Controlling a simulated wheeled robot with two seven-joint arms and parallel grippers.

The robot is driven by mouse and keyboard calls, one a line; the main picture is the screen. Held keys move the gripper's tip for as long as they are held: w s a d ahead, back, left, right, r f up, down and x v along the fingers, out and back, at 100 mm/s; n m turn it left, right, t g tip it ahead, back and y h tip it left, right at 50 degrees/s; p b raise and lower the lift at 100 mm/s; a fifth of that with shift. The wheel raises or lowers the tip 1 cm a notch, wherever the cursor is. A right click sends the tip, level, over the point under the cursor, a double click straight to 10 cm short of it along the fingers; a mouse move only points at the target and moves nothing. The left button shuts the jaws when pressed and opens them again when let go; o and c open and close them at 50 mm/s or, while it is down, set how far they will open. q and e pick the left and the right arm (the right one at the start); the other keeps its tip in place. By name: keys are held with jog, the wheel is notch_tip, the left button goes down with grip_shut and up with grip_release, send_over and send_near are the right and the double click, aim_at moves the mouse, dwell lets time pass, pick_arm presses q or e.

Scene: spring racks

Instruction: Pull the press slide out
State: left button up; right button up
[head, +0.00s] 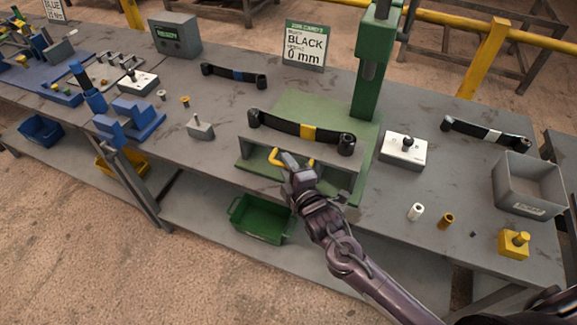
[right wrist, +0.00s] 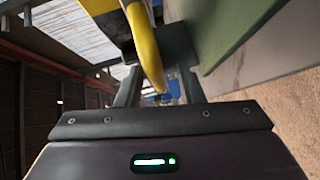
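The green press (head: 369,75) stands on the workbench. Its grey slide (head: 258,160) faces me at the bench's front edge and carries a yellow handle (head: 276,158). A black leaf spring (head: 280,124) with a yellow band lies across the top of the slide. My right gripper (head: 291,163) is at the handle. In the right wrist view the yellow handle (right wrist: 147,45) passes between the two fingers (right wrist: 160,88), with a gap showing beside it, so the gripper looks open around it. The fingertips are partly hidden in the head view. My left gripper is out of view.
A white block with a black knob (head: 403,149) and a grey bin (head: 528,183) stand to the right. A sign (head: 304,46) stands behind. A green crate (head: 259,219) sits on the lower shelf. The space before the bench is open floor.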

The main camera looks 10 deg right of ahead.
jog(key=shift+w, duration=0.1)
jog(key=shift+s+d, duration=0.1)
jog(key=shift+s, duration=0.1)
jog(key=b+v, duration=0.1)
jog(key=v, duration=0.6)
jog(key=shift+s+b, duration=0.25)
jog(key=shift+b, duration=0.1)
